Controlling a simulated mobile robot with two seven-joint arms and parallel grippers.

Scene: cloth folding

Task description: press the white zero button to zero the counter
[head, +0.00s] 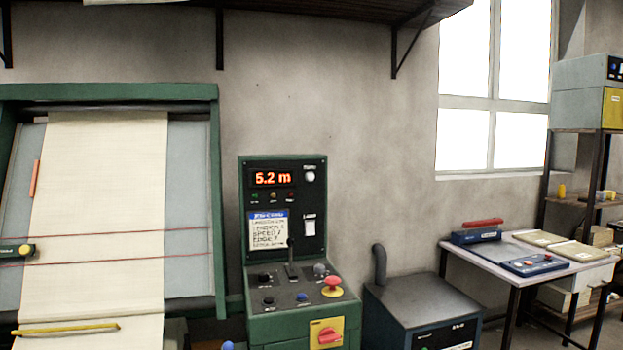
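A green control console (260,323) stands in the lower middle of the head view. Its upright black panel carries a counter display (271,178) that reads 5.2 m in red. A round white button (309,175) sits to the right of the display, under a small label too blurred to read for certain. Neither of my grippers shows in the head view.
The sloping desk holds a lever (291,262), several knobs and a red mushroom button (332,286). A green-framed cloth machine (214,200) stands left, pale cloth (95,200) running down it. A grey-topped cabinet (422,296) and a side table (485,257) stand right.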

